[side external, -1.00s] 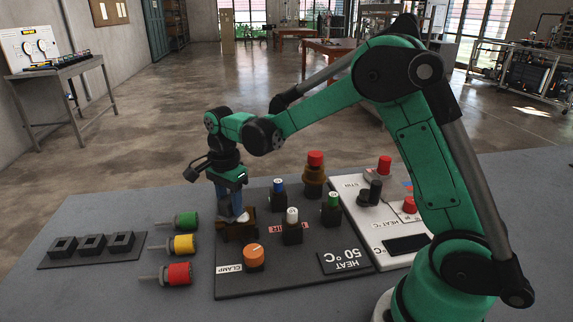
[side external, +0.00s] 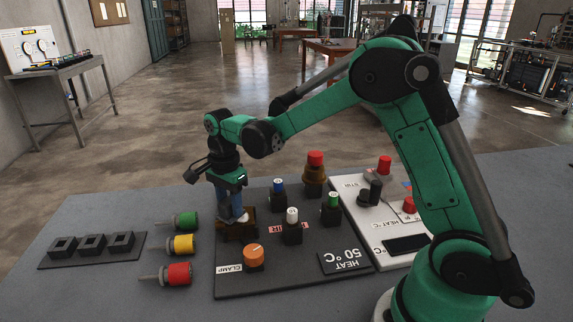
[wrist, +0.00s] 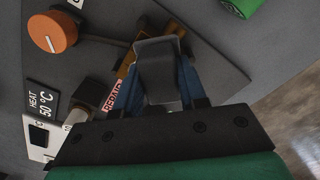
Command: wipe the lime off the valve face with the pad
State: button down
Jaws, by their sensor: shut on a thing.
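My gripper (side external: 231,216) points down at the far left of the dark panel in the side view. Its blue fingers (wrist: 188,82) are shut on a grey block, which I take to be the pad (wrist: 160,72). The pad hides much of what lies below it in the wrist view. A brown valve body (side external: 240,234) stands directly under the fingertips, and its edge also shows in the wrist view (wrist: 126,66). A small pale patch (side external: 244,218) shows beside the fingertips; I cannot tell whether it is lime. Contact between pad and valve face is hidden.
An orange CLAMP knob (side external: 254,257) stands close in front of the valve. Small blue-, white- and green-topped posts (side external: 292,232) stand to the right. Green, yellow and red handled plugs (side external: 180,244) lie left of the panel, beside a black socket strip (side external: 91,246).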

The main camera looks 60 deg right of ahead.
aim_at(222, 201)
jog(key=shift+w+a, duration=0.6)
jog(key=shift+a, duration=0.05)
jog(key=shift+s+d+r, duration=0.1)
jog(key=shift+r, duration=3.8)
jog(key=shift+f, duration=0.1)
